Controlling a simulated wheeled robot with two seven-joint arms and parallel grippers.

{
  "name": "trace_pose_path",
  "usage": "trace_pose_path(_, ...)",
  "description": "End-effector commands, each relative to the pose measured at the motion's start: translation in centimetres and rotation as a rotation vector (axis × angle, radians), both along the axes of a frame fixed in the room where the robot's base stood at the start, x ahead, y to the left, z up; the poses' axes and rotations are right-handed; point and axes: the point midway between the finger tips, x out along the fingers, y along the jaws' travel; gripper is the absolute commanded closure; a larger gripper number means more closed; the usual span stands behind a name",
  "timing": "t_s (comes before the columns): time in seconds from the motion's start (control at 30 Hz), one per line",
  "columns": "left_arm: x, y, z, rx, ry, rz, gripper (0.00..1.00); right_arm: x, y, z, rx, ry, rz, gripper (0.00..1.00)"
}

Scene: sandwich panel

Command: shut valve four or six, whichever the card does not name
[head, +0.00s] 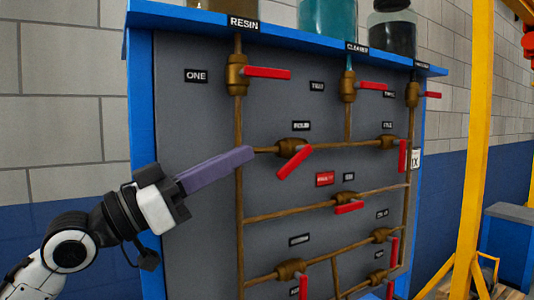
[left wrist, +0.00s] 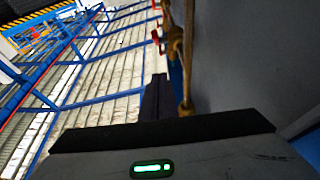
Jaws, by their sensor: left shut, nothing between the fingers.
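My left gripper (head: 250,151) is shut and empty. Its long purple fingers overlap the left upright pipe in the head view, left of a brass valve (head: 288,147) whose red handle (head: 294,162) slants across its pipe. The small label above this valve (head: 301,126) is blurred, perhaps "FOUR". Below, another valve (head: 345,197) has a red handle (head: 349,208) lying nearly along its pipe; its label (head: 349,176) is too small to read surely. A white card (head: 416,160) at the panel's right edge shows "IX"; the rest is unclear. In the left wrist view the dark fingers (left wrist: 156,85) lie beside a pipe. My right gripper is out of view.
The grey panel (head: 190,130) carries several other valves, including one by the label "ONE" (head: 196,76). Jars stand on the blue top shelf (head: 290,37). A yellow post (head: 474,150) stands to the right. Free space lies left of the panel.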

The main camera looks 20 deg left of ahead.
Motion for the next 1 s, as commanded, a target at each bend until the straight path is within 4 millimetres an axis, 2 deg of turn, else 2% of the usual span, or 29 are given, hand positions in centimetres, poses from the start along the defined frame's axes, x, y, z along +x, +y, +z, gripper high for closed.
trace_pose_path(0.03, 0.8, -0.7, 1.2, -0.007, -0.003, -0.004, 1.0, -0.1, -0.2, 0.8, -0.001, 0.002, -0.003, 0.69)
trace_pose_path(0.2, 3.3, -2.7, 2.0, -0.004, -0.001, -0.004, 1.0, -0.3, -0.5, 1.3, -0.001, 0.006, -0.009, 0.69)
trace_pose_path(0.23, 3.5, -2.8, 0.8, -0.003, 0.005, -0.002, 1.0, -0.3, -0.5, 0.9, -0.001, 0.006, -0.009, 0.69)
trace_pose_path(0.3, 4.0, -3.2, -0.3, -0.003, 0.006, -0.002, 1.0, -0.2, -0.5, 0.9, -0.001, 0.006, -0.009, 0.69)
trace_pose_path(0.4, 4.5, -3.5, -1.1, -0.001, 0.004, 0.0, 1.0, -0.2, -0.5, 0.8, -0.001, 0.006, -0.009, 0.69)
trace_pose_path(1.0, 4.8, -3.6, -2.1, -0.005, -0.005, 0.004, 1.0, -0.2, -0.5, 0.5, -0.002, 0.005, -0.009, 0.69)
